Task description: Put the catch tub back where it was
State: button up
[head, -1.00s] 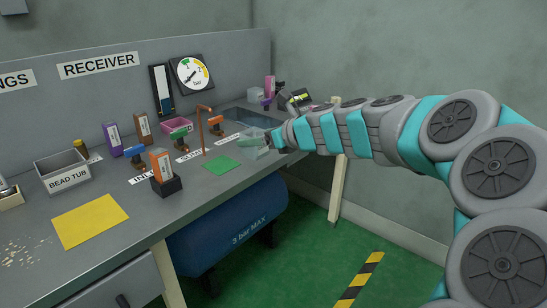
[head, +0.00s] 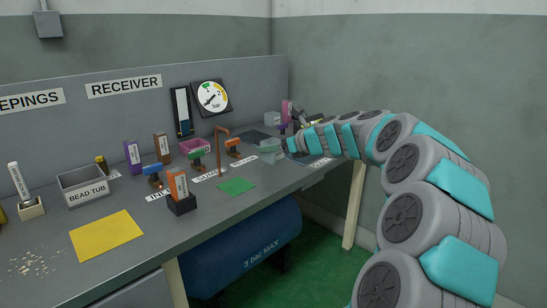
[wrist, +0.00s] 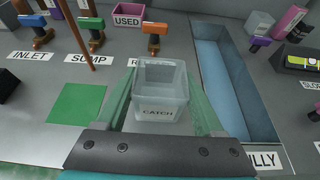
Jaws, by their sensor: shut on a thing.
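The catch tub (wrist: 161,91) is a small, clear, open-topped box labelled CATCH. In the wrist view it sits between the two green see-through fingers of my gripper (wrist: 165,105), which is shut on it. In the head view the tub (head: 270,152) shows small and pale at the tip of my gripper (head: 278,150), over the far part of the bench. The green square (wrist: 77,104) lies flat and bare to the left of the tub, and also shows in the head view (head: 236,186). I cannot tell whether the tub touches the bench.
A blue-lined gully (wrist: 228,80) is just right of my gripper. Valves with orange and blue handles, a copper pipe (head: 222,150) and a pink USED tray (wrist: 129,17) stand behind. A yellow mat (head: 106,236) and the bead tub (head: 83,184) are at left.

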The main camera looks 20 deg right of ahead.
aim_at(273, 156)
jog(key=shift+w+d+f, duration=0.1)
jog(key=shift+w+d, duration=0.25)
jog(key=shift+w, duration=0.3)
jog(key=shift+f+b, duration=0.55)
jog(key=shift+f, duration=1.15)
jog(key=shift+f, duration=0.15)
jog(key=o, duration=1.4)
